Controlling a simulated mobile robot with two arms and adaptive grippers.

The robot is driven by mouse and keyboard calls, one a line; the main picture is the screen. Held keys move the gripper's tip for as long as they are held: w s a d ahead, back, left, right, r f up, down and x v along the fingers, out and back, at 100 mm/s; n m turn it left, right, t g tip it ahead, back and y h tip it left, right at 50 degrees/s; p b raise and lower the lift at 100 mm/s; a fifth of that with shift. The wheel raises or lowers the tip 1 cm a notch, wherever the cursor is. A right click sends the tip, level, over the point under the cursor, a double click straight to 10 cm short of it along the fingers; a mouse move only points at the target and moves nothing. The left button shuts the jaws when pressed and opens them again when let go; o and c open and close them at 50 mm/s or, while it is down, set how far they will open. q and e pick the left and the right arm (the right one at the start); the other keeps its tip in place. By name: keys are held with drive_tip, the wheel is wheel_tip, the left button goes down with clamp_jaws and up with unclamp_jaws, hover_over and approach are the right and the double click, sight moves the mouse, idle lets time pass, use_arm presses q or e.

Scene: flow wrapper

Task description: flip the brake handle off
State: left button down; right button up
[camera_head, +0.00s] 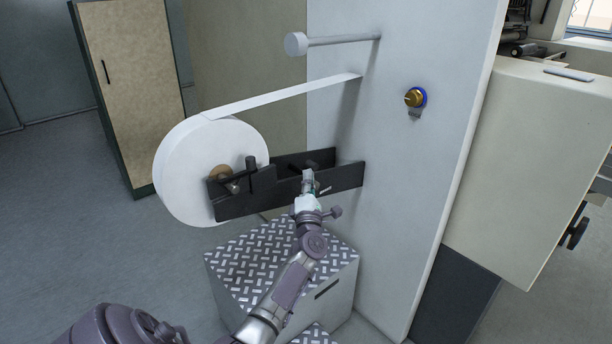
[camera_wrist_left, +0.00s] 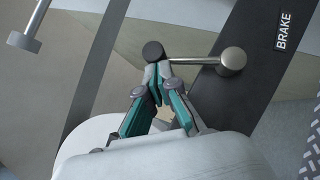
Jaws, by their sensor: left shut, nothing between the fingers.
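The brake handle (camera_wrist_left: 200,61) shows in the left wrist view as a silver lever with a round silver hub (camera_wrist_left: 232,60) and a black knob (camera_wrist_left: 153,50). It lies nearly level across the picture, knob to the left, beside a white BRAKE label (camera_wrist_left: 284,30) on the black bar. My left gripper (camera_wrist_left: 159,72) is shut and empty, its fingertips right at the knob; I cannot tell whether they touch. In the head view my left gripper (camera_head: 308,174) is at the black bracket (camera_head: 345,179), and the handle is mostly hidden there. My right gripper is not in view.
A large white roll (camera_head: 190,170) sits on the bracket's left end, its film running up to the white panel (camera_head: 410,150). A roller (camera_head: 340,40) juts out above. A metal-plate step (camera_head: 260,255) stands below. Floor at left is clear.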

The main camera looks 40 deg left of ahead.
use_arm(q)
drive_tip(key=w+r+m+g+h+p, duration=0.2)
drive_tip(key=w+m+h+p, duration=0.3)
drive_tip(key=p, duration=1.1)
drive_tip(key=shift+w+d+m+g+p, duration=0.4)
drive_tip(key=shift+w+m, duration=0.6)
drive_tip(key=shift+w, duration=0.25)
drive_tip(key=shift+r, duration=0.1)
drive_tip(key=shift+r, duration=0.1)
